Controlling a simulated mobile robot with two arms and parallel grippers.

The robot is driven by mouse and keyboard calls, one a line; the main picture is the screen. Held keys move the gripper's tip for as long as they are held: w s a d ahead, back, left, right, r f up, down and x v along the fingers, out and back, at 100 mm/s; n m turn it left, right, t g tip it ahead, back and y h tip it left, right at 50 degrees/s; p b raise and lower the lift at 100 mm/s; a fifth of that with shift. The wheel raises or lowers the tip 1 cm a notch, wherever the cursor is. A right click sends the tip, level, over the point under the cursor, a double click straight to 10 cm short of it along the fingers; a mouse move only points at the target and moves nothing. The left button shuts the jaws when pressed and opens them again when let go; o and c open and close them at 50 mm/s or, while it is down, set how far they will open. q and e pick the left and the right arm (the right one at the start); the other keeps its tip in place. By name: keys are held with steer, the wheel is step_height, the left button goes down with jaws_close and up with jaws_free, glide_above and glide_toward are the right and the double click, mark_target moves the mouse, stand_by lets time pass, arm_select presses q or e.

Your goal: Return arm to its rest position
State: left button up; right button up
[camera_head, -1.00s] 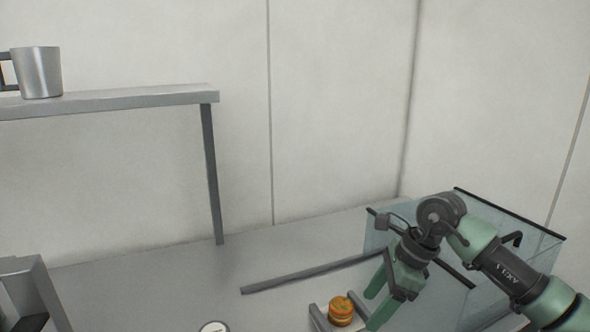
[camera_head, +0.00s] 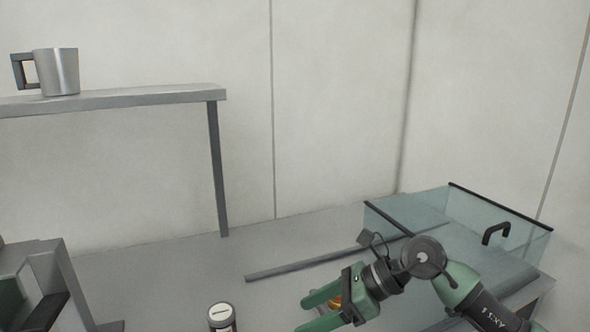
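My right arm comes in from the lower right. Its green-fingered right gripper (camera_head: 305,315) points left over the counter with the fingers spread apart. A small orange round item (camera_head: 335,300) shows partly behind and between the fingers; most of it is hidden. I see no contact that would show it held. My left gripper is not in view.
A glass case (camera_head: 470,225) with a black handle stands on the counter (camera_head: 190,270) at right. A dark bar (camera_head: 300,268) lies left of it. A small jar (camera_head: 222,318) is at front. A metal mug (camera_head: 57,72) stands on the raised shelf (camera_head: 150,95). A grey machine (camera_head: 45,265) is at left.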

steer(key=s+a+r+m+t+y, duration=0.2)
steer(key=a+r+m+t+y, duration=0.3)
steer(key=a+r+m+y, duration=0.35)
steer(key=w+d+f+m+t+h, duration=0.1)
steer(key=w+d+m+t+h, duration=0.1)
steer(key=d+m+t+h, duration=0.8)
steer(key=w+d+f+m+t+h, duration=0.25)
steer(key=d+m+t, duration=0.3)
steer(key=m, duration=1.05)
steer(key=s+d+f+m+g+h, duration=0.3)
steer(key=d+f+m+g+h, duration=0.3)
steer(key=f, duration=0.4)
steer(key=s+d+f+m+g+h, duration=0.1)
steer(key=s+d+f+m+g, duration=0.15)
steer(key=s+f, duration=0.3)
steer(key=s+d+f+m+g, duration=0.2)
steer(key=s+f+m+g, duration=0.15)
steer(key=s+f, duration=0.2)
steer(key=s+f+m+g, duration=0.2)
steer(key=s+f+g, duration=0.15)
steer(key=s, duration=0.45)
steer(key=s+f+m+g, duration=0.1)
steer(key=s+f+g, duration=0.1)
steer(key=s+f, duration=0.45)
step_height(320, 180, down, 24)
steer(key=s+g, duration=0.2)
steer(key=s+d+f, duration=0.2)
steer(key=s+f, duration=1.4)
steer(key=shift+s+d+g, duration=0.15)
steer(key=shift+d+g, duration=0.15)
